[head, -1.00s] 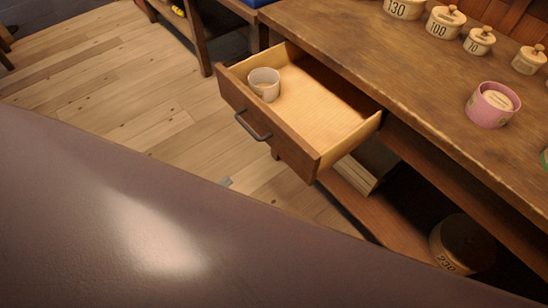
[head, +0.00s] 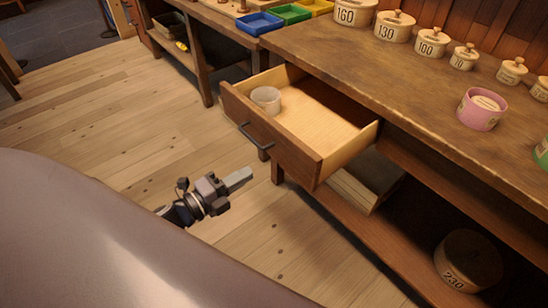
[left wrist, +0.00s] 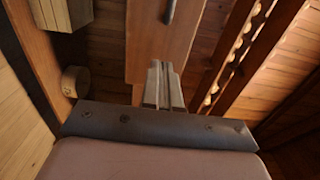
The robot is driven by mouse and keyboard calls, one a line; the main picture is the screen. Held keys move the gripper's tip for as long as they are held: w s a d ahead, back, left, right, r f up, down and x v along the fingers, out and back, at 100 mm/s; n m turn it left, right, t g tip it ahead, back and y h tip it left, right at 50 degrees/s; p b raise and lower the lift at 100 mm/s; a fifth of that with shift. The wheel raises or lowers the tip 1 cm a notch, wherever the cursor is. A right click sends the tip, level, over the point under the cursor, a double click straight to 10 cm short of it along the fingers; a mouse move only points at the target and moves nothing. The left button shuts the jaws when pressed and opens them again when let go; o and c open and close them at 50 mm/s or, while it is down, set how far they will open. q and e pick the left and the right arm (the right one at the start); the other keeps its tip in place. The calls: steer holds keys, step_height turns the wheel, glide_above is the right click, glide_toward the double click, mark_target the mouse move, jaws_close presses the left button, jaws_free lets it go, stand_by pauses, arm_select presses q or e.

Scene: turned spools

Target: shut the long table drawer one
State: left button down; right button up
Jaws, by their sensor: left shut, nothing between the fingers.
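The long table drawer one (head: 285,146) is pulled out from the left end of the wooden table (head: 400,85). It has a dark handle (head: 257,136) on its front and a whitish cup (head: 266,99) inside. My left gripper (head: 240,178) is shut and empty, in front of the drawer and apart from it in the head view. In the left wrist view the shut fingers (left wrist: 163,88) point toward the drawer front (left wrist: 160,50), with the handle (left wrist: 169,12) beyond them; the gap is hard to judge. My right gripper is not in view.
Several lidded canisters and a pink pot (head: 480,109) stand on the table. A round canister (head: 468,262) and a box (head: 366,180) are on the lower shelf. A bench with blue (head: 259,23), green and yellow trays stands behind. The floor (head: 120,130) left of the drawer is clear.

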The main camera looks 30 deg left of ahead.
mark_target(283, 152)
arm_select(q)
steer(key=x, duration=0.9)
steer(key=shift+w+d, duration=0.1)
steer(key=shift+w, duration=0.25)
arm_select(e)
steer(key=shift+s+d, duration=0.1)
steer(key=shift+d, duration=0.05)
arm_select(q)
steer(key=shift+w, duration=0.1)
